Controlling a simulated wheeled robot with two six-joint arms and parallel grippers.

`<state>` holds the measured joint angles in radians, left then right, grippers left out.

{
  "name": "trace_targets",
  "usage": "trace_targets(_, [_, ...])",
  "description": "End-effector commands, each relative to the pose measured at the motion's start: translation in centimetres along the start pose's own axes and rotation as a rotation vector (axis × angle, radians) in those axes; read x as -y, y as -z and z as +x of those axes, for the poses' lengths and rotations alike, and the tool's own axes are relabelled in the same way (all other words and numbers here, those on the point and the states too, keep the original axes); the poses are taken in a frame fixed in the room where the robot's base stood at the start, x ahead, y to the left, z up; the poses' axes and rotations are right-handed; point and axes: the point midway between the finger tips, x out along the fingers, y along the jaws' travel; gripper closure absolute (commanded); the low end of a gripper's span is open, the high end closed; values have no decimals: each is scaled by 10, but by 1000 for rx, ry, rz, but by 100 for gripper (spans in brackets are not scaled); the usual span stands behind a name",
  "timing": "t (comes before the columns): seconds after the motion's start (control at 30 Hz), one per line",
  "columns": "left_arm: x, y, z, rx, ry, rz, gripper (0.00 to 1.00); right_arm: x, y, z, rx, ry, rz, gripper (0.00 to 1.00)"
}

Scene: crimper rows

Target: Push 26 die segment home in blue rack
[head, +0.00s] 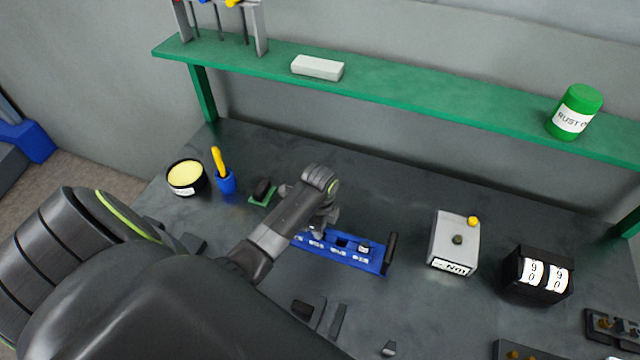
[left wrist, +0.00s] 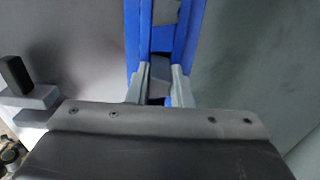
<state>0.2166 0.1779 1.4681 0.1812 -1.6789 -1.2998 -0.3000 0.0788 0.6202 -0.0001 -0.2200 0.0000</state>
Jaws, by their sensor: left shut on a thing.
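The blue rack (head: 372,262) lies on the dark bench in the middle of the head view, with white labels along its front and a few dark slots. One grey die segment (head: 364,247) sits near its right end. My left gripper (head: 318,229) is over the left part of the rack, and my arm hides that end. In the left wrist view the gripper (left wrist: 160,85) is shut on a grey segment (left wrist: 160,68) between the blue rack's walls (left wrist: 133,30). Which number it bears cannot be read. Another grey segment (left wrist: 165,12) lies further along the channel. My right gripper is out of view.
A grey box with a yellow button (head: 455,240) and a black counter (head: 537,274) stand right of the rack. A dark upright handle (head: 390,252) is at its right end. Loose dark pieces (head: 338,320) lie in front. A yellow tin (head: 186,177) and blue cup (head: 226,182) stand left.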

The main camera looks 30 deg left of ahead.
Motion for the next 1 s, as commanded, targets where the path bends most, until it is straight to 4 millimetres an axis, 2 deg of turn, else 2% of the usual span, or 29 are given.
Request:
trace_targets(0.37, [0,0,10,0,-1,0,100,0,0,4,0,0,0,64])
trace_targets(0.4, [0,0,10,0,0,0,79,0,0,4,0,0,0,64])
trace_targets(0.6, [0,0,10,0,0,0,55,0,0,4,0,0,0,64])
trace_targets(0.87, [0,0,9,0,-1,0,55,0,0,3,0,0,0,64])
trace_targets(1.0, [7,1,-3,1,2,-1,55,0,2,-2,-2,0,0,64])
